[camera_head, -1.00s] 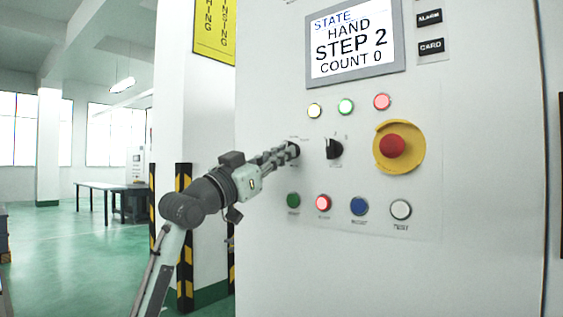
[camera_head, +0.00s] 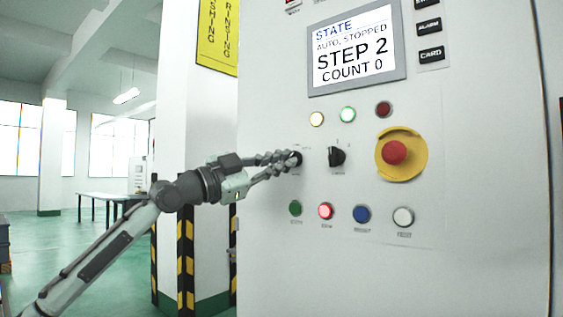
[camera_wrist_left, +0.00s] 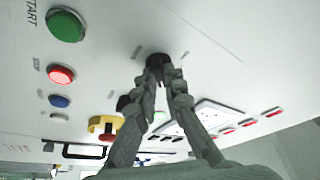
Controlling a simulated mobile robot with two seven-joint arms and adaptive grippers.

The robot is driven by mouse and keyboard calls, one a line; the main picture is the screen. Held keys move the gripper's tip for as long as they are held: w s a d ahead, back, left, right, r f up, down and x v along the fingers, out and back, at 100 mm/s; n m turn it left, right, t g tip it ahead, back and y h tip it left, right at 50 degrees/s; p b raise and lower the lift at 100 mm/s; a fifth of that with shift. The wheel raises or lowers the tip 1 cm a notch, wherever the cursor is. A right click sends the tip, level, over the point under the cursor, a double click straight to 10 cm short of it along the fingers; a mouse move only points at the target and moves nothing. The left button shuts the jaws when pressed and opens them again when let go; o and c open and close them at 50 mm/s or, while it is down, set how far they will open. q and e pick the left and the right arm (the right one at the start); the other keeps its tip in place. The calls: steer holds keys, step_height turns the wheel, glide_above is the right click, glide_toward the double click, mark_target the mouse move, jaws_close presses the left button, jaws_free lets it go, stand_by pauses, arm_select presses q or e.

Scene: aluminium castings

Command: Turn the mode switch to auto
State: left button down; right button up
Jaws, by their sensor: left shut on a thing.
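The mode switch (camera_head: 297,158) is a small black knob at the left of the control panel, mostly hidden behind my fingertips. It also shows in the left wrist view (camera_wrist_left: 158,59), between the ends of my fingers. My left gripper (camera_head: 291,160) is shut on the knob, its arm coming in from the left; its fingers also show in the left wrist view (camera_wrist_left: 160,75). The display (camera_head: 355,48) reads "STATE AUTO, STOPPED, STEP 2, COUNT 0". My right gripper is not in view.
A second black knob (camera_head: 337,157) sits close to the right. A red emergency button (camera_head: 395,152) on a yellow ring is further right. Green (camera_head: 295,208), red (camera_head: 325,211), blue (camera_head: 361,214) and white (camera_head: 403,216) buttons line up below. A striped pillar (camera_head: 185,260) stands left of the cabinet.

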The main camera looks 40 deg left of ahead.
arm_select(q)
steer(key=shift+r, duration=0.1)
stand_by(0.3)
steer(key=c, duration=1.6)
jaws_free()
steer(key=v, duration=1.2)
